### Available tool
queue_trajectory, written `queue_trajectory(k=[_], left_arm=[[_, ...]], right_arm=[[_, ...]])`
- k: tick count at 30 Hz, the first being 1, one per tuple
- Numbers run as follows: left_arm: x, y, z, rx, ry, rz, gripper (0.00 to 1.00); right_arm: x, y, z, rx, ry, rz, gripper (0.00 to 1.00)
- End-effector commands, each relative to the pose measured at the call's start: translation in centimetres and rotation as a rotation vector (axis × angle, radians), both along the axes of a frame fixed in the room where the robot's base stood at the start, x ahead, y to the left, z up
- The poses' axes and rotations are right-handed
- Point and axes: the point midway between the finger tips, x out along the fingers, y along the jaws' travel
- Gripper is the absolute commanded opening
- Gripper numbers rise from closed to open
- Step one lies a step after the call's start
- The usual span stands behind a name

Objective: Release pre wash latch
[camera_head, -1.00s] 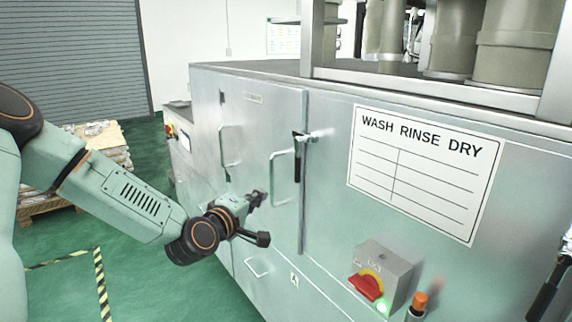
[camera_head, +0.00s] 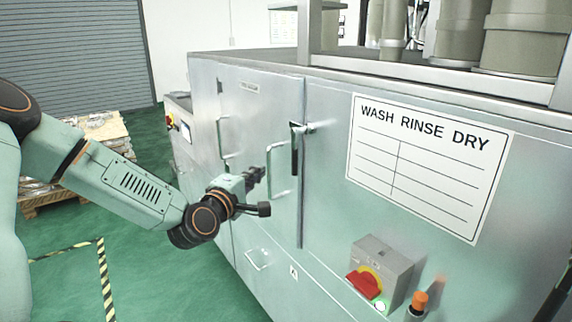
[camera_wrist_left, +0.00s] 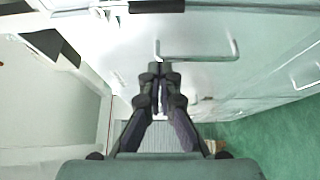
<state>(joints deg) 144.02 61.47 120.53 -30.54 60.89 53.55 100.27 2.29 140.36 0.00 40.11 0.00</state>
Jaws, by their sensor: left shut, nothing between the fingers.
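The latch (camera_head: 295,148) is a black upright lever on a bright metal mount at the right edge of the washer's door (camera_head: 262,110). It also shows as a black bar in the left wrist view (camera_wrist_left: 157,6). The door's U-shaped handle (camera_head: 283,170) is left of and below the latch. It also shows in the left wrist view (camera_wrist_left: 200,58). My left gripper (camera_head: 256,178) is shut and empty, just left of the handle and below the latch. The head view does not show whether it touches the handle. My right gripper is not in view.
A grey switch box (camera_head: 383,268) with a red knob and an orange button (camera_head: 419,300) project from the front panel at lower right. A "WASH RINSE DRY" board (camera_head: 425,165) is on the panel. A loaded pallet (camera_head: 60,195) stands at left on open green floor.

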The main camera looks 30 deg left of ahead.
Motion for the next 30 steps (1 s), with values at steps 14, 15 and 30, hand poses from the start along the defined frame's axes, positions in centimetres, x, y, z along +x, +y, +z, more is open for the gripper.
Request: queue_trajectory(k=[14, 15, 30], left_arm=[[5.1, 0.5, -0.2, 0.007, 0.001, -0.003, 0.00], [5.7, 0.7, -0.1, 0.009, 0.001, -0.001, 0.00], [9.3, -1.0, 0.0, 0.002, 0.002, -0.003, 0.00]], right_arm=[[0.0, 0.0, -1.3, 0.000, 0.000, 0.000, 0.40], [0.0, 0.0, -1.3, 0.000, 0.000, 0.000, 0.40], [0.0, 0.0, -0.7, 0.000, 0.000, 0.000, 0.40]])
